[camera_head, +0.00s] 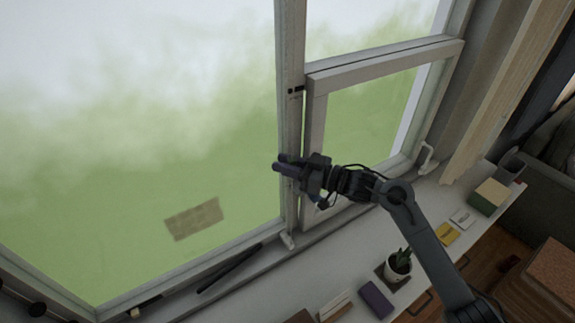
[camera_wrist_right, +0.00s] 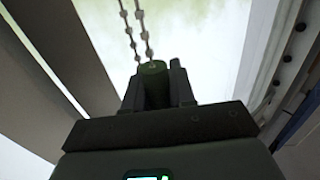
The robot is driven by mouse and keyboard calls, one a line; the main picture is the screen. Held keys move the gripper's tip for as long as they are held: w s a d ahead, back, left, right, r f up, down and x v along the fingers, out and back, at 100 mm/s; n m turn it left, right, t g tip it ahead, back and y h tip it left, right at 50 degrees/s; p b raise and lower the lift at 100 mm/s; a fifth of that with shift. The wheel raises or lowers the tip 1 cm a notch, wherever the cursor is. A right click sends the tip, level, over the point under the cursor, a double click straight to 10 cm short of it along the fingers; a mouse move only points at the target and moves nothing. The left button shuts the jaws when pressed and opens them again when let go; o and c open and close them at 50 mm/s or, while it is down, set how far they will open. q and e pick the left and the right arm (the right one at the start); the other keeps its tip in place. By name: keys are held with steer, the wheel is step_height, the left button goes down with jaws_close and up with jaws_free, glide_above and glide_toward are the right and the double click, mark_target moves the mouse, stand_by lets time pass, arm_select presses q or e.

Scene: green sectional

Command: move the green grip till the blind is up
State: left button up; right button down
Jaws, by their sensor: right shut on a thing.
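The green grip (camera_wrist_right: 153,68) shows in the right wrist view as a short green cylinder between the fingers of my right gripper (camera_wrist_right: 158,90), which is shut on it. Two strands of a beaded chain (camera_wrist_right: 133,28) run up from it. In the head view my right gripper (camera_head: 284,166) is in front of the window's upright post, and the grip cannot be made out there. No blind can be clearly identified in either view. My left gripper is not in view.
The hinged window sash (camera_head: 316,120) is just right of my right gripper. On the white sill unit below are a potted plant (camera_head: 398,265), a purple box (camera_head: 376,299) and a green-and-tan block (camera_head: 489,197). A dark stick (camera_head: 229,268) lies along the sill at left.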

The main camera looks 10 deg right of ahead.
steer(key=c, duration=1.2)
jaws_free()
steer(key=shift+c, duration=0.2)
steer(key=shift+d+f, duration=0.1)
steer(key=shift+s+d, duration=0.15)
steer(key=b+v, duration=0.3)
steer(key=v, duration=0.7)
steer(key=shift+s, duration=0.1)
